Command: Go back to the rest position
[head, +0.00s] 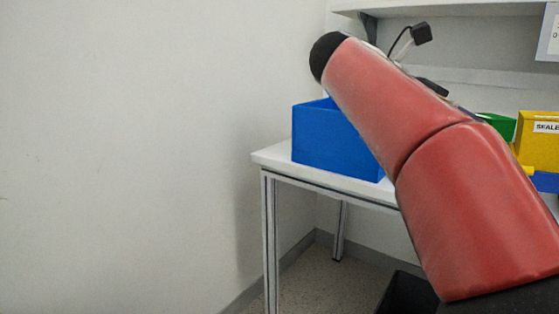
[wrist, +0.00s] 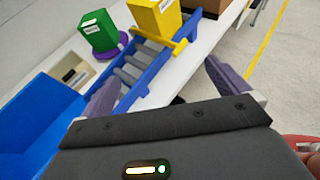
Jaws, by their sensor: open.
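My gripper (wrist: 160,90) shows in the wrist view with its two purple fingers spread wide apart and nothing between them. It is above the front part of the white table (wrist: 186,72). In the head view my red arm reaches up and left in front of the table (head: 272,158), and the gripper's fingers cannot be made out there. No rotary switch can be clearly identified in either view.
A blue bin (head: 325,143) stands at the table's left end. A yellow box (wrist: 155,18), a green box (wrist: 98,32) on a purple round base and a blue roller rack (wrist: 150,75) are on the table. A shelf (head: 455,8) hangs above.

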